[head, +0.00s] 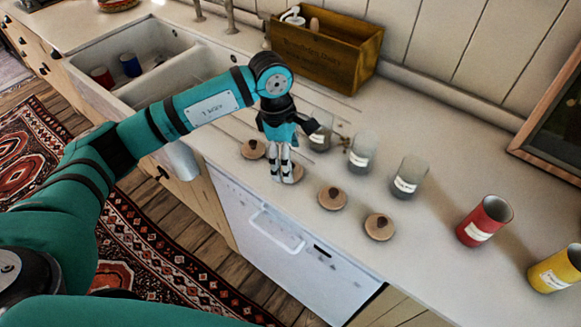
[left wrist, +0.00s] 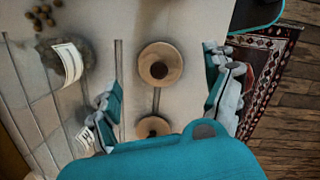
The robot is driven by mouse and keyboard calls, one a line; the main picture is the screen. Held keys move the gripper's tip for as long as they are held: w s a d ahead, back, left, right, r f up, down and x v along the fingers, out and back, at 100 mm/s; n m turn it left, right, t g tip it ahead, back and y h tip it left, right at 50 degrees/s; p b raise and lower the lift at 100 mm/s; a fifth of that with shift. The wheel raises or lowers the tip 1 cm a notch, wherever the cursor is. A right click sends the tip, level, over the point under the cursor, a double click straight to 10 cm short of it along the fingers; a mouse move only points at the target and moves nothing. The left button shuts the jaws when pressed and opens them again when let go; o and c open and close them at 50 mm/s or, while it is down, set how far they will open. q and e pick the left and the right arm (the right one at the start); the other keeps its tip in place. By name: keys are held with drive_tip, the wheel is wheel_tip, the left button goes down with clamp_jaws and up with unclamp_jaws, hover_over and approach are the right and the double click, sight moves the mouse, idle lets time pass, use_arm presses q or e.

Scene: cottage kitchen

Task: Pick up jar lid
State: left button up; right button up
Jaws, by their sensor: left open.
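Several round wooden jar lids with dark knobs lie in a row on the white counter. In the head view one lid (head: 253,149) is left of my left gripper (head: 281,177), and two lids (head: 332,197) (head: 379,226) are to its right. Another lid (head: 297,173) is partly hidden behind the fingers. My left gripper points down, open and empty, over this row. In the left wrist view one lid (left wrist: 160,65) shows between the open fingers (left wrist: 165,85), and a second lid (left wrist: 152,127) is partly covered by the gripper body. My right gripper is out of view.
Glass jars (head: 320,136) (head: 362,152) (head: 409,177) stand behind the lids. A red canister (head: 485,220) and yellow canister (head: 556,268) stand at the right. A wooden box (head: 325,55) is at the back, near the sink (head: 120,50). The counter's front edge is close.

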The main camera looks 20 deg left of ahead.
sight(297, 169)
use_arm(q)
drive_tip(key=f+p, duration=0.1)
drive_tip(key=f, duration=0.2)
drive_tip(key=shift+w+d+f, duration=0.1)
drive_tip(key=shift+d+f, duration=0.1)
drive_tip(key=c, duration=1.1)
